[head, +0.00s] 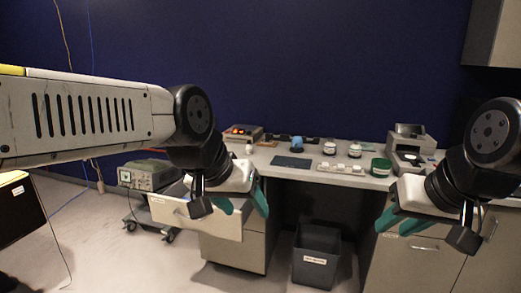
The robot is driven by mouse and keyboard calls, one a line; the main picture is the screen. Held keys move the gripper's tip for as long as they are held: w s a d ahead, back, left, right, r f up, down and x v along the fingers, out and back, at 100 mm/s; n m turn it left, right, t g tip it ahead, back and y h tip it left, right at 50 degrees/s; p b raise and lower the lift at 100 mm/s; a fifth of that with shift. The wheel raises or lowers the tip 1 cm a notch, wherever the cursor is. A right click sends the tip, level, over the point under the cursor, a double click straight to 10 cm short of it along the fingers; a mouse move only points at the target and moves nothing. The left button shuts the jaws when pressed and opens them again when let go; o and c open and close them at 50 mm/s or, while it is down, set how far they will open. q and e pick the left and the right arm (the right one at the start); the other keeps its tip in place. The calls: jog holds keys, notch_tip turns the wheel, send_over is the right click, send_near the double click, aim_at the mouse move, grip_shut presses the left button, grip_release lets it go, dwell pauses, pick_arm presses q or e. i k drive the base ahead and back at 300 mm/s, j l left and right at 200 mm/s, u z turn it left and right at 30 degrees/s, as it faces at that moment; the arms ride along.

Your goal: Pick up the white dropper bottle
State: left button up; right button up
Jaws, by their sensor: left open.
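A small white bottle shape (249,148), which looks like the white dropper bottle, stands at the left end of the grey counter (312,152). It is too small to make out a dropper tip. My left gripper (243,207) is open, with its teal fingers apart and pointing down. It appears in front of and below the bottle in the picture, with nothing seen between the fingers. My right gripper (398,223) is in front of the counter's right part, its teal fingers apart and apparently empty.
White jars (355,150), a dark mat (293,162), a green bowl (381,167) and a device with a red display (243,132) sit on the counter. An open drawer (190,216) juts out below my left gripper. A dark bin (316,255) stands under the counter.

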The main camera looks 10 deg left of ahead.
aim_at(249, 148)
jog(key=i+u, duration=0.1)
jog(key=u, duration=0.6)
jog(key=i+l+u, duration=0.7)
jog(key=u, duration=0.15)
jog(key=i+l, duration=0.15)
jog(key=l, duration=0.2)
jog(key=i+l+u, duration=0.1)
jog(key=l, duration=0.3)
jog(key=i+l, duration=0.4)
jog(key=l, duration=0.35)
jog(key=i+l+u, duration=0.1)
jog(key=l, duration=0.3)
jog(key=i, duration=0.1)
